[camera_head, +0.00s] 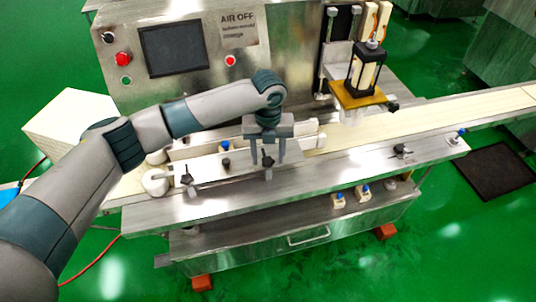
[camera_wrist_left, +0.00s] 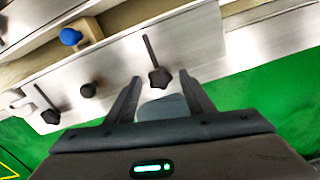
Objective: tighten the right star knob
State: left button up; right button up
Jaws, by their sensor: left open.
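The right star knob (camera_wrist_left: 160,78) is black, with a thin dark stem, and sits on a pale metal plate (camera_wrist_left: 120,70). In the head view the knob (camera_head: 267,161) shows below my left gripper (camera_head: 268,165). My left gripper (camera_wrist_left: 160,84) is open, with one finger on each side of the knob in both views. The fingers look apart from the knob; I cannot tell how far above it they are. The left star knob (camera_head: 187,179) stands at the plate's left end, also in the wrist view (camera_wrist_left: 50,116). My right gripper is not in view.
A round black knob (camera_head: 226,163) stands between the star knobs. A blue-topped knob (camera_head: 223,146) is behind the plate. The control panel (camera_head: 175,50) rises at the back. A head with an amber plate (camera_head: 358,97) stands over the conveyor (camera_head: 480,105) at right. The metal ledge in front is mostly clear.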

aim_at(268, 160)
pick_arm(q)
jog(key=shift+r, duration=0.15)
notch_tip(268, 160, up, 17)
jog(key=b, duration=0.4)
dwell(0.6)
